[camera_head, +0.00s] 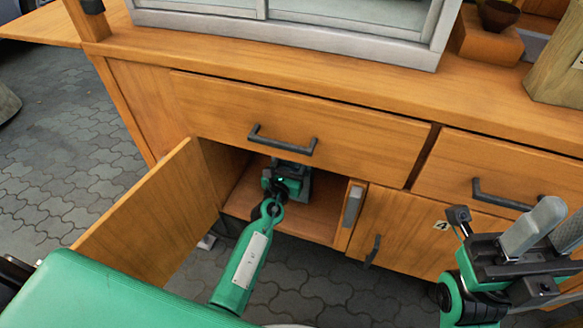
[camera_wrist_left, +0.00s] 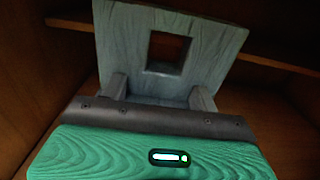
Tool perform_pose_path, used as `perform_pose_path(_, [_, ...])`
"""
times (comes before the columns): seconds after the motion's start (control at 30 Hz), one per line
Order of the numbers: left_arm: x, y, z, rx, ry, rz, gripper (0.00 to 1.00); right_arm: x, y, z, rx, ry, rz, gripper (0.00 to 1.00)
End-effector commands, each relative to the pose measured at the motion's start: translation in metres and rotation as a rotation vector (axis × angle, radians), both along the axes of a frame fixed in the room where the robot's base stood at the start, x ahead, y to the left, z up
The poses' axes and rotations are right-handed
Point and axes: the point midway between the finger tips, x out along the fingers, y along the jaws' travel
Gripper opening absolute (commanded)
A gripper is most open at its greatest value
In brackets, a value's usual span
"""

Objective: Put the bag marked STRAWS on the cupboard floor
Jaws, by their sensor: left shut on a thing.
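My left arm reaches into the open cupboard, and its gripper (camera_head: 290,178) is low inside, close to the cupboard floor (camera_head: 315,217). In the left wrist view the left gripper (camera_wrist_left: 159,92) is shut on a flat grey-blue thing (camera_wrist_left: 119,40) with a square opening, taken to be the bag. No STRAWS marking shows on the side in view. In the head view the arm and gripper mostly hide it, and I cannot tell whether it touches the floor. My right gripper (camera_head: 551,235) is outside, at the right edge, open and apparently empty.
The cupboard door (camera_head: 155,215) stands open on the left. A wide drawer (camera_head: 290,120) is shut above the opening. A shut door marked 4 (camera_head: 395,225) is to the right. In the left wrist view a wooden ledge (camera_wrist_left: 275,61) runs behind the held thing.

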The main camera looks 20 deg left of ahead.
Motion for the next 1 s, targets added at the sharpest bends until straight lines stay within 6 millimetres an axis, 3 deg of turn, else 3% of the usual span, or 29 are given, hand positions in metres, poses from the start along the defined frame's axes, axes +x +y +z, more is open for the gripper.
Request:
perform_pose_path(0.47, [0.0001,0.0006,-0.0069,0.001,-0.002,0.001,0.12,-0.0012,0.0,-0.0009,0.0,-0.013,0.001,0.36])
perform_pose_path(0.5, [-0.0001,0.0005,-0.0067,0.001,-0.001,0.001,0.66,-0.0013,-0.0001,0.0007,0.0,-0.015,0.001,0.36])
perform_pose_path(0.57, [-0.0002,0.0004,-0.0065,0.001,-0.001,0.001,0.77,-0.0012,0.0,0.0008,0.0,-0.014,0.001,0.36])
perform_pose_path(0.6, [-0.0002,0.0004,-0.0065,0.001,-0.001,0.001,0.81,-0.0012,0.0,0.0008,0.0,-0.014,0.001,0.36])
perform_pose_path(1.0, [-0.0047,0.0005,-0.0028,0.001,0.001,0.0,0.81,-0.0015,-0.0001,0.0038,0.001,-0.012,0.002,0.36])
